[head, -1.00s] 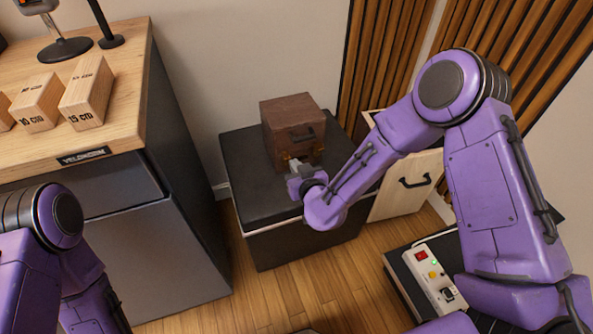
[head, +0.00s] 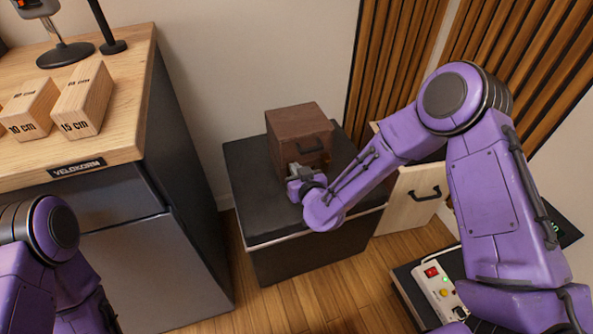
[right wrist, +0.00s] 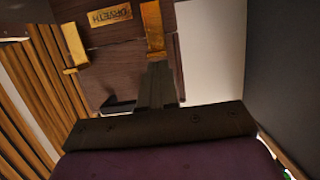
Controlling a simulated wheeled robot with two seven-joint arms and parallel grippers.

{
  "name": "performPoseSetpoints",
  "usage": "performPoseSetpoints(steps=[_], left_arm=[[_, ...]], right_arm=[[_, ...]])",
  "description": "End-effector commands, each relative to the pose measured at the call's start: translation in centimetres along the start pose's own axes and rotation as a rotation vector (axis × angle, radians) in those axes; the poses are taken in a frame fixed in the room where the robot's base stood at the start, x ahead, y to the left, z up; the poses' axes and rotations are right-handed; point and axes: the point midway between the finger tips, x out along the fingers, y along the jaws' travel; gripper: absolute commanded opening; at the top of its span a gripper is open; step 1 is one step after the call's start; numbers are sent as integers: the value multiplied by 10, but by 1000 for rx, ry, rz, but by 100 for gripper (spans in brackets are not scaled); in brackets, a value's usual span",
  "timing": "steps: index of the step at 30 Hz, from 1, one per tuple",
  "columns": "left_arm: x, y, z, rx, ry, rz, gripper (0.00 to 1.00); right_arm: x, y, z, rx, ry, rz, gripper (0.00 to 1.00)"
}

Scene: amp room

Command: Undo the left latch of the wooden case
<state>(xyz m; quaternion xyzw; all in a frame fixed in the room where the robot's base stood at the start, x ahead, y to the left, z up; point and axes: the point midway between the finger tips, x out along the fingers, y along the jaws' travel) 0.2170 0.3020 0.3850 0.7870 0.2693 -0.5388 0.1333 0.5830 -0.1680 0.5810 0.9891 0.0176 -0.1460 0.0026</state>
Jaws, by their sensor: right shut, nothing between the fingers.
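My right gripper (head: 293,168) is shut and empty at the lower left of the case's front. The right wrist view shows the case upside down, with a brass nameplate (right wrist: 110,15). There the shut fingertips (right wrist: 158,68) are at the end of the left brass latch (right wrist: 154,28). I cannot tell whether they touch it or whether it is undone. The other brass latch (right wrist: 72,46) is farther left there. My left gripper is out of view.
The black cabinet (head: 255,190) has bare top in front of the case. A pale drawer front (head: 405,205) is to the right. A wooden worktop with blocks (head: 85,105) is at left. A white switch box (head: 440,290) is at lower right.

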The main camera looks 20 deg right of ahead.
Motion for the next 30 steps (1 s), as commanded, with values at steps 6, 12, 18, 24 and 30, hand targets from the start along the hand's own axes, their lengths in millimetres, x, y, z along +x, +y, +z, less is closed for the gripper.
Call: performPoseSetpoints(steps=[6, 12, 18, 24, 30], left_arm=[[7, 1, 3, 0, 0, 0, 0], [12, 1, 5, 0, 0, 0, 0], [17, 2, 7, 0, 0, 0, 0], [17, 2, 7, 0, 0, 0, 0], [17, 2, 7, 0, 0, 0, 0]], right_arm=[[2, 1, 13, -1, -4, 2, 0], [3, 1, 24, -3, -9, 1, 0], [4, 1, 32, -3, -10, 2, 0], [4, 2, 33, -3, -11, 3, 0], [4, 2, 31, -2, -5, 4, 0]])
